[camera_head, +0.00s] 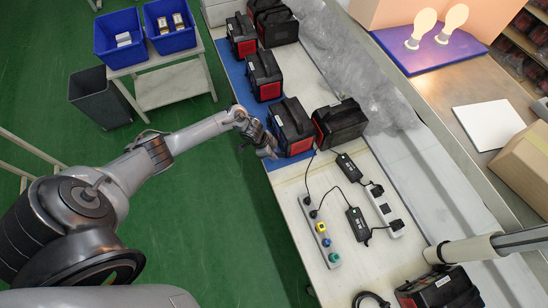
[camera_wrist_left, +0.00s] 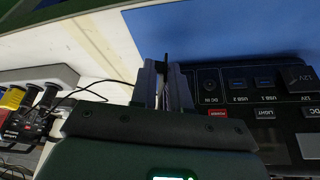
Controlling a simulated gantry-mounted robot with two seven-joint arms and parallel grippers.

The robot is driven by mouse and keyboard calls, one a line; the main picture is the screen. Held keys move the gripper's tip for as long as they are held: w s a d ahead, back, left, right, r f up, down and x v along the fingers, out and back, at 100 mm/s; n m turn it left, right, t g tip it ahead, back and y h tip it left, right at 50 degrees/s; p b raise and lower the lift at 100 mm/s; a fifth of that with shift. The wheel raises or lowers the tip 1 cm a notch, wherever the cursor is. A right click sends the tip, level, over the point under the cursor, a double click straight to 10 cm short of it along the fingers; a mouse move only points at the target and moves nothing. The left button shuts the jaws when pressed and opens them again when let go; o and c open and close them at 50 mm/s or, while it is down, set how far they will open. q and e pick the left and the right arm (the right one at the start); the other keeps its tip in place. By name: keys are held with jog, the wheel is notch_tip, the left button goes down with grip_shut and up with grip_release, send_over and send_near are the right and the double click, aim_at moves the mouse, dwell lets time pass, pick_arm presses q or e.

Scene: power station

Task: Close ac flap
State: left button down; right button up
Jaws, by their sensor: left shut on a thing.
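A black power station with a red-trimmed front (camera_head: 291,127) stands on the blue mat (camera_head: 237,74) near the table's left edge. My left gripper (camera_head: 270,150) is at its front lower corner. In the left wrist view the gripper fingers (camera_wrist_left: 165,88) are closed on a thin dark upright piece (camera_wrist_left: 166,66), which looks like the ac flap, beside the front panel (camera_wrist_left: 250,92). The panel shows DC IN, USB, 12V, POWER and LIGHT markings. The ac socket area is hidden behind the fingers. My right gripper is not in view.
Another power station (camera_head: 340,123) stands close to the right, with several more behind. Black adapters (camera_head: 357,223), cables and power strips (camera_head: 320,231) lie on the table in front. Blue bins (camera_head: 119,38) stand on a trolley at the left.

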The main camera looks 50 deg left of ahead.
pick_arm(q)
jog(key=m+b, duration=0.1)
jog(key=a+m+b, duration=0.1)
jog(key=w+m+g+b, duration=0.1)
jog(key=shift+a+f+h+b, duration=0.15)
jog(key=shift+f+h+b, duration=0.1)
jog(key=shift+h+b, duration=0.15)
jog(key=shift+w+a+r+m+g+b, duration=0.1)
jog(key=shift+w+a+m+g+b, duration=0.1)
jog(key=shift+m+b, duration=0.5)
jog(key=shift+w+a+r+m+g+b, duration=0.1)
jog(key=shift+w+m+g+b, duration=0.1)
jog(key=shift+m+b, duration=0.45)
jog(key=c, duration=1.2)
grip_release()
jog(key=shift+o, duration=0.2)
jog(key=shift+r, duration=0.1)
jog(key=p+v, duration=0.1)
jog(key=v, duration=0.9)
jog(key=shift+a+r, duration=0.2)
jog(key=shift+a, duration=0.1)
